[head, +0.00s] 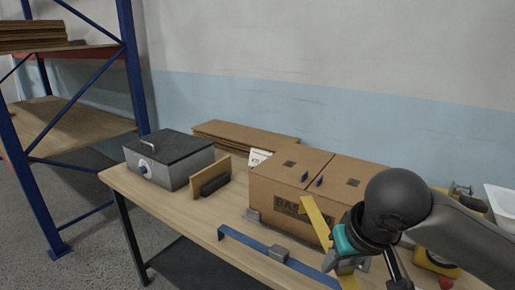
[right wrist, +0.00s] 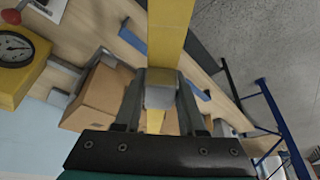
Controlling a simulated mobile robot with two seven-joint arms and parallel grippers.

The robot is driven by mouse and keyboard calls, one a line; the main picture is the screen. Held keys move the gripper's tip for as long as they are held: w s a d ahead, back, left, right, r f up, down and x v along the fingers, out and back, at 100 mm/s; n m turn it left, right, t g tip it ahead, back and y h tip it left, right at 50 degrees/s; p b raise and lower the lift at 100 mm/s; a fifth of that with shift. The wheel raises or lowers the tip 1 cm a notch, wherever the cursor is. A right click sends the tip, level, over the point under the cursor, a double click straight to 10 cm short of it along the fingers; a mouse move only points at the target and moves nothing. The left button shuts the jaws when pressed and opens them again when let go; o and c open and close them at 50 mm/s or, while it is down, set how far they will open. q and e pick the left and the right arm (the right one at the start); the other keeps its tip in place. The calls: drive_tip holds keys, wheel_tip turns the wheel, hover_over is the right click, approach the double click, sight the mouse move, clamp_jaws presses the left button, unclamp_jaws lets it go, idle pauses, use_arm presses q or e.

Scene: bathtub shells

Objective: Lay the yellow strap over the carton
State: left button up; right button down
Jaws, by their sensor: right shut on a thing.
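The brown cardboard carton (head: 278,192) stands shut on the workbench, its front partly hidden by my right arm. My right gripper (right wrist: 160,98) is shut on the grey buckle of the yellow strap (right wrist: 170,25). In the head view the yellow strap (head: 317,222) stands tilted in front of the carton's right front side; I cannot tell whether it touches the carton. A blue strap (head: 240,238) with a grey buckle (head: 278,253) lies along the bench in front of the carton. The carton (right wrist: 97,96) also shows beyond the fingers in the right wrist view. My left gripper is not in view.
A grey box with a black lid (head: 170,158) and an upright brown board (head: 210,183) stand left of the carton. Flat cardboard (head: 235,137) lies behind. A yellow dial scale (right wrist: 18,62) is on the carton's other side. A blue-framed shelf (head: 130,60) stands at left.

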drive_tip(key=shift+w+d+m+h+b, duration=0.2)
drive_tip(key=shift+d+m+h+b, duration=0.15)
drive_tip(key=shift+m+b, duration=0.3)
idle(1.3)
